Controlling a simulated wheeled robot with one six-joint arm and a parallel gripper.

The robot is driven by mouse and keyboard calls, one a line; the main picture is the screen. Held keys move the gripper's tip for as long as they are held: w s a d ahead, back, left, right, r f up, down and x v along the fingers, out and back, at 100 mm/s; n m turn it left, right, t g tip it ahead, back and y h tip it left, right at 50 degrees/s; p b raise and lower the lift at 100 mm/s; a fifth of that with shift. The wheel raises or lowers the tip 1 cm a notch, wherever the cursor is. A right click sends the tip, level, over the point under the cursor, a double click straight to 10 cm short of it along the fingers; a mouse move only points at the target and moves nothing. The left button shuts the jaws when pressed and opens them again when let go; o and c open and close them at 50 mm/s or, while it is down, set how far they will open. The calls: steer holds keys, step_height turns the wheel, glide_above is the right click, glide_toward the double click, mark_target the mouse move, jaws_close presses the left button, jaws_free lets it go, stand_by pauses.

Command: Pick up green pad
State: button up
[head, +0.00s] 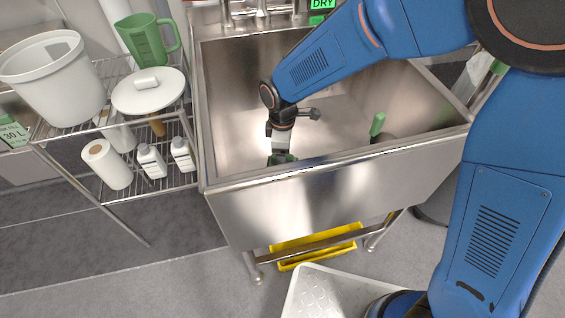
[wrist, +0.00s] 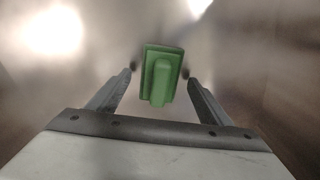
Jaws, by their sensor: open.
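The green pad (wrist: 160,75) is a rectangular green block with a raised lighter green grip along its middle. In the wrist view it lies between and just beyond the two open fingers of my gripper (wrist: 160,82). I see no finger clearly pressed on it. In the head view my gripper (head: 282,158) reaches down inside the steel sink (head: 300,207). A bit of green shows at its tip, mostly hidden by the gripper and the sink's front rim.
A green-handled item (head: 377,123) stands in the sink's right side. The faucet (head: 262,12) is at the back. A wire rack (head: 150,192) on the left holds a white bucket (head: 55,75) and a green jug (head: 146,40). A yellow tray (head: 318,246) sits below the sink.

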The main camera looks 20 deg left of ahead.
steer(key=shift+f, duration=0.45)
steer(key=c, duration=1.1)
steer(key=shift+c, duration=0.2)
steer(key=shift+r, duration=0.1)
step_height(320, 180, up, 10)
steer(key=shift+f, duration=0.1)
